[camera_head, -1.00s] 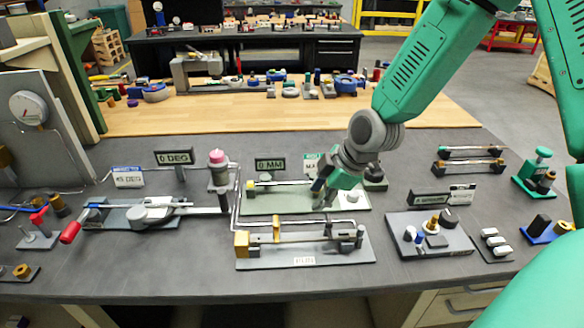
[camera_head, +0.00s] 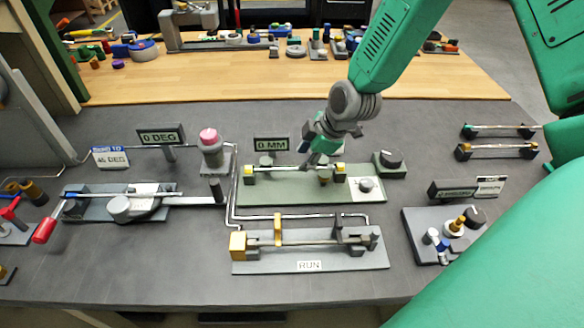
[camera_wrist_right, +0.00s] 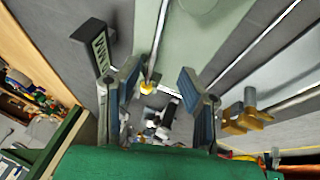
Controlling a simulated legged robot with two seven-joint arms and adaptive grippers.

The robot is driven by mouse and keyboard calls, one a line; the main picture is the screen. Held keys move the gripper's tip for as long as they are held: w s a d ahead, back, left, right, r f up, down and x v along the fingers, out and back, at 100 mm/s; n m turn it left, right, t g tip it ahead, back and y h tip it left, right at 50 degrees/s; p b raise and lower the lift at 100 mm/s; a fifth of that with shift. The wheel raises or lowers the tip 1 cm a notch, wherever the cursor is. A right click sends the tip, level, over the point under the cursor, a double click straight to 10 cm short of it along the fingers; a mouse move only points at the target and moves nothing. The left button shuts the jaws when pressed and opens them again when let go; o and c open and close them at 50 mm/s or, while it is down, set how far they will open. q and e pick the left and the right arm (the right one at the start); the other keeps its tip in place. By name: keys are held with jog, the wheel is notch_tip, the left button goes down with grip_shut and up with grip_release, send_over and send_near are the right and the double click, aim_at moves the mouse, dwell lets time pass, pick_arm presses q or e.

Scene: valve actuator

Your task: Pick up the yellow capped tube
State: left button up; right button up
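A thin tube with yellow caps (camera_head: 497,149) lies level on dark supports at the right of the bench. A similar tube with teal caps (camera_head: 499,129) lies just behind it. My right gripper (camera_head: 312,158) is far to their left, above the green-grey plate (camera_head: 262,193) that carries a rod with yellow ends. In the right wrist view my right gripper (camera_wrist_right: 160,100) is open, with its two blue-grey fingers wide apart. Small grey and yellow fixture parts show between and beyond the fingers; I see nothing gripped. My left gripper is out of view.
The RUN fixture (camera_head: 310,262) stands in front of my right gripper. A block with knobs (camera_head: 423,249) lies in front of the tubes.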

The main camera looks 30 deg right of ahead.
aim_at(296, 168)
jog(key=shift+w+f, duration=0.25)
jog(key=shift+f, duration=0.3)
jog(key=shift+w+d+f, duration=0.1)
jog(key=shift+d+f, duration=0.15)
jog(key=shift+f, duration=0.1)
jog(key=x, duration=0.2)
jog(key=p+x, duration=0.1)
jog(key=x, duration=0.1)
jog(key=shift+w+d+f, duration=0.1)
jog(key=shift+w+d, duration=0.1)
jog(key=shift+w, duration=0.05)
jog(key=shift+w+a+f, duration=0.1)
jog(key=shift+a+f, duration=0.1)
jog(key=shift+a, duration=0.05)
jog(key=shift+a+r, duration=0.15)
jog(key=shift+a, duration=0.2)
grip_shut()
jog(key=shift+d, duration=0.35)
